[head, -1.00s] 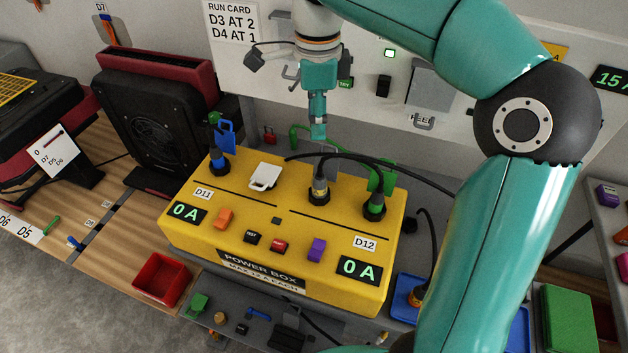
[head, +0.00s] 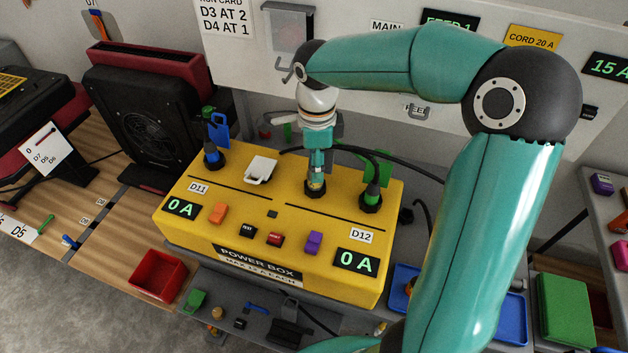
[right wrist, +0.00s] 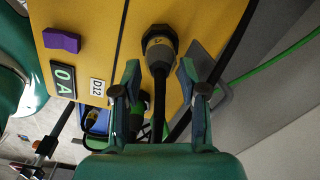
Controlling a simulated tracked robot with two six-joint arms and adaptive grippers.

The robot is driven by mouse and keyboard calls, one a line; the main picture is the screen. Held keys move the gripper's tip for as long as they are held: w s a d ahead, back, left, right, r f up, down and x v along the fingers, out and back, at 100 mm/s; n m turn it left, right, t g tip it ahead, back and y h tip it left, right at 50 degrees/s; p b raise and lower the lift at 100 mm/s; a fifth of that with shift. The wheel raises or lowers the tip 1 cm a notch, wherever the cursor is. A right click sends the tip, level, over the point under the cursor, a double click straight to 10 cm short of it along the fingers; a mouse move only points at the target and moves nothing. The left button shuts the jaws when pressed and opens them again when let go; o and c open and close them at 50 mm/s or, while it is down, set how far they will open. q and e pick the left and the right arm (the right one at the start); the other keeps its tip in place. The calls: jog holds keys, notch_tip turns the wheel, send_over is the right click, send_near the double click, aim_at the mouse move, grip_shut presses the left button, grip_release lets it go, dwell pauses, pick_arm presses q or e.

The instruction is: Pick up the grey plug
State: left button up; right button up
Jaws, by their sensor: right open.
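The grey plug (right wrist: 160,52) stands in a black round socket on the yellow power box (head: 190,226), with a dark cable running from it. In the head view, the plug (head: 315,188) is mostly hidden by my right gripper (head: 317,176), which points down over it. In the right wrist view, my right gripper (right wrist: 159,80) is open, with one finger on each side of the plug and its cable. A gap shows on both sides, so the fingers are not closed on it. My left gripper is not in view.
A green plug (head: 370,192) with a green tag stands close on the right. A blue-tagged plug (head: 212,155) and a white flip cover (head: 260,170) are on the left. Dark cables arc behind the gripper. A red bin (head: 158,277) sits in front.

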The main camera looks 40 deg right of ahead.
jog(key=shift+f, duration=0.95)
grip_shut()
jog(key=shift+r, duration=0.15)
